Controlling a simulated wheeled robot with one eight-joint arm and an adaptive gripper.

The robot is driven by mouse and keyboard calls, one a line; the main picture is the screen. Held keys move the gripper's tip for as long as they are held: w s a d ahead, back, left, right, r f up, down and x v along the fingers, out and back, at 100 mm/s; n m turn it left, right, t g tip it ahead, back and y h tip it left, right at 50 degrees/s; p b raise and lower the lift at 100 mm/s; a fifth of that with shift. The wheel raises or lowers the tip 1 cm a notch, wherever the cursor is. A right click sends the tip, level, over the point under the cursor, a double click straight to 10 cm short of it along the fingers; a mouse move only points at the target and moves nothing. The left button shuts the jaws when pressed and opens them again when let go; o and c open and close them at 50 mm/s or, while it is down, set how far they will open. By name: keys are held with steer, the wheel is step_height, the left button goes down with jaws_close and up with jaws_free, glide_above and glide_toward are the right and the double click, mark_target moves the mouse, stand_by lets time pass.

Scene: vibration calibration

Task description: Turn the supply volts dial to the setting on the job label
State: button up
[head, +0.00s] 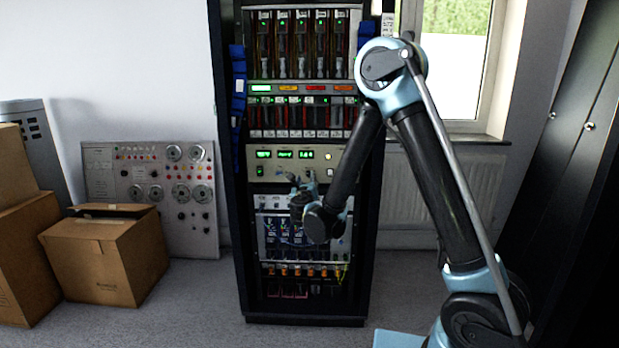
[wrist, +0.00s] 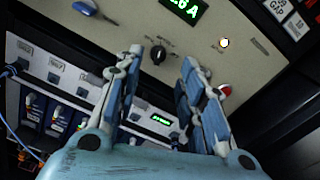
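A black dial (wrist: 158,54) with small markings around it sits on the beige supply panel (wrist: 225,70) in the wrist view. The markings are too small to read, so I cannot tell its setting or its name. My gripper (wrist: 162,56) is open, with one fingertip on each side of the dial in the picture; I cannot tell whether either finger touches it. In the head view my gripper (head: 305,184) is at the lower part of the beige panel (head: 262,172), and the dial is hidden there. I cannot make out a job label for certain.
The panel has green readouts (head: 285,154) and a lit yellow lamp (wrist: 224,43). A red button (wrist: 226,89) is beside the right finger in the wrist view. Black-and-white labels (wrist: 290,20) are at the upper right. Cardboard boxes (head: 105,255) stand left of the rack.

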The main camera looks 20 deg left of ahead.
mark_target(308, 173)
steer(key=x, duration=0.8)
steer(key=shift+w, duration=0.2)
jaws_close()
steer(key=shift+s, duration=0.1)
